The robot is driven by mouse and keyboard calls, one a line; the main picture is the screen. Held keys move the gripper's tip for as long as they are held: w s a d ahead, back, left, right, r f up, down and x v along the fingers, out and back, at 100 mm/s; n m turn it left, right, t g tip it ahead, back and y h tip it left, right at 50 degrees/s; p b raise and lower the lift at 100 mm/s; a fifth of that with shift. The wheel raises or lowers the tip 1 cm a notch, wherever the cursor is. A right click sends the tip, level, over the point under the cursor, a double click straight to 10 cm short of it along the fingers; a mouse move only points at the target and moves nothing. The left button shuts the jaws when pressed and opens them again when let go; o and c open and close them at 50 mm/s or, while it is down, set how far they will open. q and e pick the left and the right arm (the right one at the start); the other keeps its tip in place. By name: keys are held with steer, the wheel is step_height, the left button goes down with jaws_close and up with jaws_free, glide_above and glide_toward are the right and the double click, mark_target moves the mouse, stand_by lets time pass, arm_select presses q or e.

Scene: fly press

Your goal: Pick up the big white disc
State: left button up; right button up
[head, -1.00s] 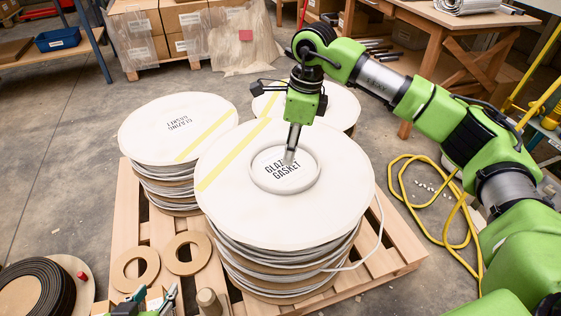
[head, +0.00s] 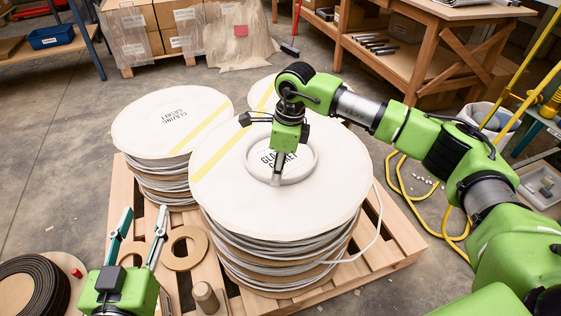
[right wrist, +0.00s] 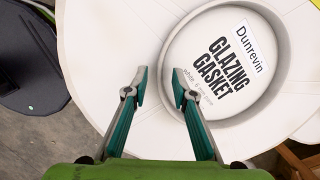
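The big white disc (head: 225,190) lies on top of the front stack. It has a yellow stripe and a raised ring (head: 300,172) around a "GLAZING GASKET" label. My right gripper (head: 276,182) points down at the near part of that ring. In the right wrist view its two teal fingers (right wrist: 160,85) are apart, one over the flat face and one over the ring's inside, with the ring's edge between them. I cannot tell whether they touch it. My left gripper (head: 144,212) is open and empty at the lower left, above the pallet's near-left edge.
A similar labelled white disc (head: 160,135) tops the stack at left; another stack (head: 262,95) stands behind. All rest on a wooden pallet (head: 395,245). Cardboard rings (head: 183,262) lie at its near left. A yellow hose (head: 395,180) and a workbench are to the right.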

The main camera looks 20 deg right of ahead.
steer(key=shift+w+a+f, duration=0.1)
steer(key=shift+f, duration=1)
arm_select(q)
steer(key=r, duration=0.1)
steer(key=r+t, duration=0.1)
steer(key=r, duration=0.1)
steer(key=shift+w+d+t+h, duration=0.1)
steer(key=shift+d+t+h, duration=0.1)
steer(key=shift+t+h, duration=0.1)
arm_select(e)
jaws_close()
steer(key=shift+r, duration=0.25)
